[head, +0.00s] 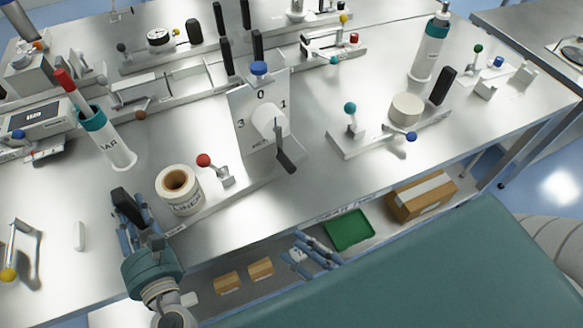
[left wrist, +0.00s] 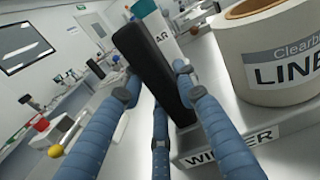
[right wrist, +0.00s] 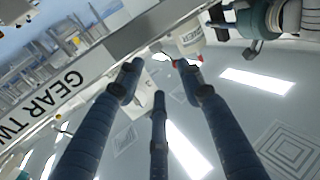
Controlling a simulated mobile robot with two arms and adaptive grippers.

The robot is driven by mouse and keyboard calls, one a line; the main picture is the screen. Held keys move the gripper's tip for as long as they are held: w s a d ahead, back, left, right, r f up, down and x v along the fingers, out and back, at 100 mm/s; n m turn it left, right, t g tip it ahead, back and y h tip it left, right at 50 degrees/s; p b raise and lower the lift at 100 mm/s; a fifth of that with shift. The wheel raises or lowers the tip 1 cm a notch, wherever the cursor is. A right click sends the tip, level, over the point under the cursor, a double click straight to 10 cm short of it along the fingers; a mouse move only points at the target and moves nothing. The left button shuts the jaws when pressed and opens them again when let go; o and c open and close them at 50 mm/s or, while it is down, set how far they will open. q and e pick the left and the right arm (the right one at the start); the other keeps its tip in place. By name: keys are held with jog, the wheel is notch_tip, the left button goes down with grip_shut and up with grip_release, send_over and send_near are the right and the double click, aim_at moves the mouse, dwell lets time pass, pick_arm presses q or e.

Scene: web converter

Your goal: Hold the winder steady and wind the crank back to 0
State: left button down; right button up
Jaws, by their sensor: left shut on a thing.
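The winder's base (head: 238,199) lies along the front of the bench; its label also shows in the left wrist view (left wrist: 235,146). It carries a paper roll (head: 180,189) marked LINER and a white dial plate (head: 246,112) with 0 at the top, 1 right and 3 left. The crank (head: 279,140) hangs downward from the dial hub, away from 0, with a black grip (head: 286,163) at its end. My left gripper (head: 132,218) is shut on the winder's upright black handle (left wrist: 150,65). My right gripper (head: 318,246) is open and empty, below the bench's front edge.
A red-knobbed lever (head: 205,161) stands between roll and dial. A teal-knobbed fixture (head: 350,108) stands right of the crank. A teal-collared cylinder (head: 108,140) stands behind the roll. A green tray (head: 349,230) and a cardboard box (head: 422,196) are on the lower shelf.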

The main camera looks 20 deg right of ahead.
aim_at(293, 172)
jog(key=w+d+r+m+t+h, duration=0.2)
jog(key=w+d+r+m+h, duration=0.1)
jog(key=w+d+m+h, duration=0.3)
jog(key=shift+n+y, duration=0.3)
jog(key=shift+y, duration=0.2)
jog(key=w, duration=1.1)
jog(key=shift+w+a, duration=0.25)
jog(key=shift+w, duration=0.15)
grip_shut()
